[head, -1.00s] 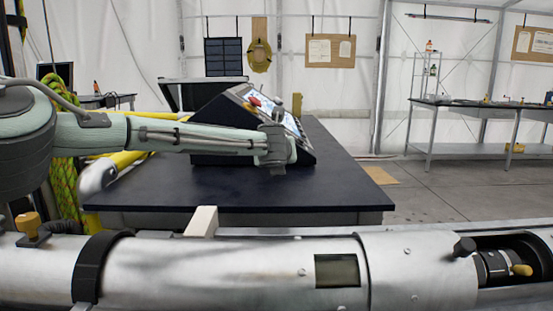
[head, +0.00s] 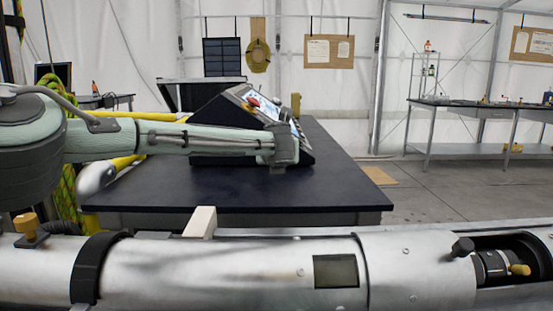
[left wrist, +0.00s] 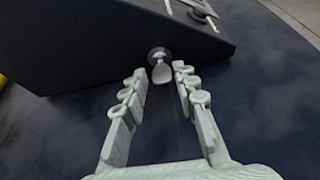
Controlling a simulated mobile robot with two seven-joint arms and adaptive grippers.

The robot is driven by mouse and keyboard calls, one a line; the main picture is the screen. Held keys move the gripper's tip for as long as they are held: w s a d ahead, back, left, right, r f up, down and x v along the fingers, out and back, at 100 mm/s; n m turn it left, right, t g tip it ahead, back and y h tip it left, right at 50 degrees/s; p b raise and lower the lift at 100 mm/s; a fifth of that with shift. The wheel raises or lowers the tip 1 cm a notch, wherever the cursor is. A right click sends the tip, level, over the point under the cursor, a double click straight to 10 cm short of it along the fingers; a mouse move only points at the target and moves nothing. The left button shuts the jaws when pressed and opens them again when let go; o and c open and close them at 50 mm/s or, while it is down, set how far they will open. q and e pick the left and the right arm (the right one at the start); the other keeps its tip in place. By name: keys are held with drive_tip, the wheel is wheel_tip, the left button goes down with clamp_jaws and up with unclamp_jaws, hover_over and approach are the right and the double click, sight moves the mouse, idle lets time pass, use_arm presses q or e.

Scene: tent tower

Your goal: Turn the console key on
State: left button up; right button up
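The console (head: 225,110), a dark sloped box with a lit panel and a red button (head: 253,101), stands on the dark table. In the left wrist view, the silver key (left wrist: 161,72) sticks out of the console's side wall (left wrist: 130,45) near its lower edge. My left gripper (left wrist: 160,75) is open, with its fingertips on either side of the key; I cannot tell whether they touch it. In the head view, my left arm (head: 200,139) reaches across the front of the console and hides part of it. The key is hidden there. My right gripper is not in view.
The dark table (head: 320,190) has free room right of the console. A large metal cylinder (head: 220,270) spans the foreground. Yellow tubing (head: 125,162) lies left of the console. A workbench (head: 480,110) stands at the back right.

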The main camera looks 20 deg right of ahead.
use_arm(q)
drive_tip(key=v, duration=1.2)
drive_tip(key=shift+r, duration=0.1)
